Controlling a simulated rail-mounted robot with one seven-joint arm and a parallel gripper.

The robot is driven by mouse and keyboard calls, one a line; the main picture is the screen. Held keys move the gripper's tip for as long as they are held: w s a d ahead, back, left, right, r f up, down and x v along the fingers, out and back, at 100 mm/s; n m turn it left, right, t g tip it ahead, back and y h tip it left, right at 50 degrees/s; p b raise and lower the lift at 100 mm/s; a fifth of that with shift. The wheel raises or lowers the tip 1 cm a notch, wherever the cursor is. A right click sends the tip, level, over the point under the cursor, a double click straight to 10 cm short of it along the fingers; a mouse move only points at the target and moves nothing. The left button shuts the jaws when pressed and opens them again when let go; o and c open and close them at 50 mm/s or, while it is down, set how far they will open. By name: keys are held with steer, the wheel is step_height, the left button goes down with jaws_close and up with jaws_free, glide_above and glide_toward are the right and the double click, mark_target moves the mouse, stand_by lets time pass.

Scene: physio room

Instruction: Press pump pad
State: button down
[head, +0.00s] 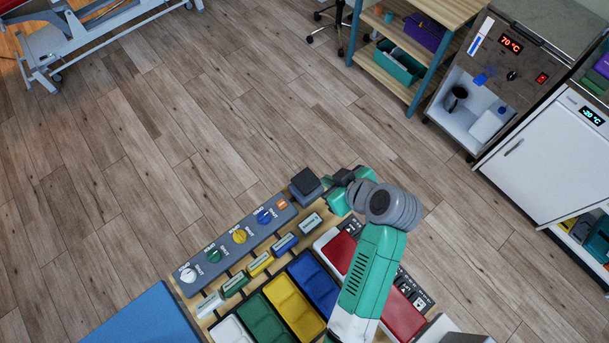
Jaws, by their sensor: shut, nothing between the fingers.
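A grey block with a dark square top (306,182) stands at the far end of the workbench in the head view; it looks like the pump pad. My gripper (341,178) is just to the right of this block, at the bench's far edge. Its dark fingers are small in the picture and look shut and empty. I cannot tell whether they touch the block or how high they are above it. My green and grey arm reaches up from the lower right and covers part of the bench.
A grey panel (218,262) with coloured knobs runs along the bench's left side. White, green, yellow, blue (315,284) and red (341,250) trays lie beside it. A blue surface (148,319) is at lower left. Cabinets and a shelf stand upper right; the floor between is clear.

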steer(key=b, duration=0.1)
glide_toward(303, 176)
steer(key=w+a, duration=0.2)
steer(key=shift+w+a+r, duration=0.15)
steer(key=shift+w+r, duration=0.1)
steer(key=shift+r, duration=0.1)
steer(key=f, duration=0.3)
steer(key=shift+w+a+f, duration=0.25)
steer(key=shift+f, duration=0.6)
